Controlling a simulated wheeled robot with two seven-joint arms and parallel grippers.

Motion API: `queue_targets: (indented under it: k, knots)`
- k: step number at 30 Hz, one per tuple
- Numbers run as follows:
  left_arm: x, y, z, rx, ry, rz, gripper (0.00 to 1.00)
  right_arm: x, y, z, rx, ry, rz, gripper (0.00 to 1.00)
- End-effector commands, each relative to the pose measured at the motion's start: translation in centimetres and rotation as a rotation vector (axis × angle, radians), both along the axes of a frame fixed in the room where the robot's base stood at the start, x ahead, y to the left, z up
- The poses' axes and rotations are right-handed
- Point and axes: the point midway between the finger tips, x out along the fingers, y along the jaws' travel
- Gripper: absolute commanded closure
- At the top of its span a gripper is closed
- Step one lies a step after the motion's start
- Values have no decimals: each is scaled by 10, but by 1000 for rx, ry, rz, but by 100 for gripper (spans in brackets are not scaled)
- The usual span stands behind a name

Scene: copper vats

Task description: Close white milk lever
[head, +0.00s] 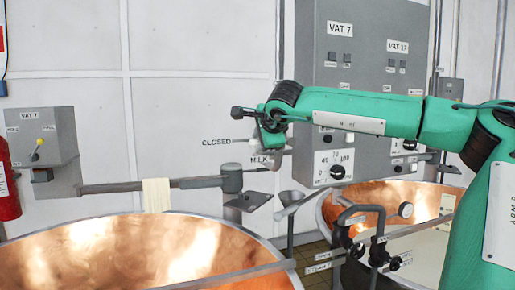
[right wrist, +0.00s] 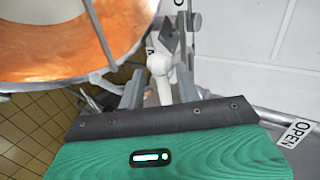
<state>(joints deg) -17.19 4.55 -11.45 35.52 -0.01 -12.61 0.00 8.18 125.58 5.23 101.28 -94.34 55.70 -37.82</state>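The white milk lever (right wrist: 160,78) shows in the right wrist view, with its near end between the two grey fingers of my right gripper (right wrist: 161,90). The fingers are apart, one on each side of the lever, with gaps visible. In the head view my right gripper (head: 270,143) is by the wall, next to the MILK label (head: 260,160) and right of the CLOSED label (head: 216,142); it hides most of the lever there. An OPEN label (right wrist: 297,132) shows at lower right in the right wrist view. My left gripper is out of view.
Two copper vats (head: 150,250) stand below, with a grey pipe (head: 130,187) and hanging cloth (head: 157,195) above the left one. Black valve handles (head: 358,250) stand by the right vat. A VAT 7 control panel (head: 345,50) is behind my arm.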

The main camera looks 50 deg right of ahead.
Motion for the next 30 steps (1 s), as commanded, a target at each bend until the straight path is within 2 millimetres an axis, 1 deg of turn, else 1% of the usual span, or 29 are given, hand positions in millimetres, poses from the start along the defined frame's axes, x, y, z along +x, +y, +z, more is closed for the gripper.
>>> queue_targets:
  k: [1, 9, 12, 15, 21, 30]
  knots:
    - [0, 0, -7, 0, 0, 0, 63, -8, 5, 4, -3, -4, 1, 66]
    - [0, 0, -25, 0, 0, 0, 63, -51, 30, 37, -3, -3, 1, 66]
    - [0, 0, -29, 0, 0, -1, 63, -64, 37, 47, -3, 0, 2, 66]
    - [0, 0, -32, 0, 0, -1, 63, -73, 42, 54, -2, 1, 0, 66]
    - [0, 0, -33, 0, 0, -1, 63, -81, 47, 61, -1, 3, 2, 66]
    - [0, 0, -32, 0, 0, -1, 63, -80, 47, 60, 1, 4, 3, 66]
